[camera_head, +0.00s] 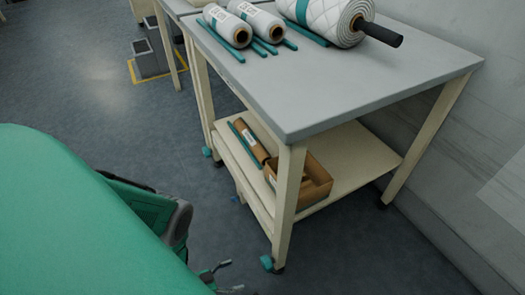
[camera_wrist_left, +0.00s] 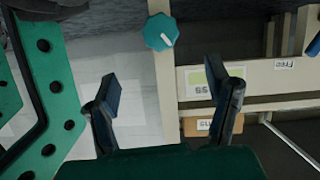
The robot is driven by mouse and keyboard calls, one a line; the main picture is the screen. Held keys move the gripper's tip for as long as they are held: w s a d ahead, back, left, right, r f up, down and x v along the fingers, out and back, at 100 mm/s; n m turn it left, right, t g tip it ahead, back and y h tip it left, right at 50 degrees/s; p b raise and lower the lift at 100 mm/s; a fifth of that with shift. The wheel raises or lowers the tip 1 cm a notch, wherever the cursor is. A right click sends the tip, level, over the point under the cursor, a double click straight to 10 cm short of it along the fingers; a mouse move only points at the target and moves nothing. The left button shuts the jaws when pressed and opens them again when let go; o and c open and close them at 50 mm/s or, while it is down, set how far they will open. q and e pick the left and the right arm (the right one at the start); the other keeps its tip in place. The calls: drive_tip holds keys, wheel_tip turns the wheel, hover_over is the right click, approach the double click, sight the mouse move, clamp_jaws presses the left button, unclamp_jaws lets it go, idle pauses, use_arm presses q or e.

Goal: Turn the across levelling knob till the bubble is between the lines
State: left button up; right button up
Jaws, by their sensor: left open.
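A teal faceted knob (camera_wrist_left: 161,32) with a white mark sits on a cream upright post in the left wrist view. It is beyond my left gripper's fingertips and apart from them. I cannot tell from any label whether it is the across knob. My left gripper (camera_wrist_left: 166,82) is open, with nothing between its fingers. In the head view my left gripper (camera_head: 232,276) shows small at the bottom, low on the near side of the table. No bubble or level lines are visible. My right gripper is in neither view.
A grey-topped table (camera_head: 330,100) on castors holds white wadding rolls (camera_head: 325,16) and teal strips. Its lower shelf (camera_head: 345,160) carries a cardboard box (camera_head: 316,190) and a brown roll (camera_head: 250,142). A wall stands at right. Labelled cream rails (camera_wrist_left: 270,77) lie right of the post.

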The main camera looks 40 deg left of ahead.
sight(263, 265)
use_arm(q)
drive_tip(key=shift+m+y, duration=0.3)
drive_tip(key=b+x, duration=0.4)
drive_tip(key=x, duration=0.8)
drive_tip(key=shift+d+b, duration=0.2)
drive_tip(key=shift+b, duration=0.1)
drive_tip(key=shift+x, duration=0.8)
drive_tip(key=shift+r, duration=0.15)
drive_tip(key=shift+c, duration=0.4)
drive_tip(key=c, duration=1.1)
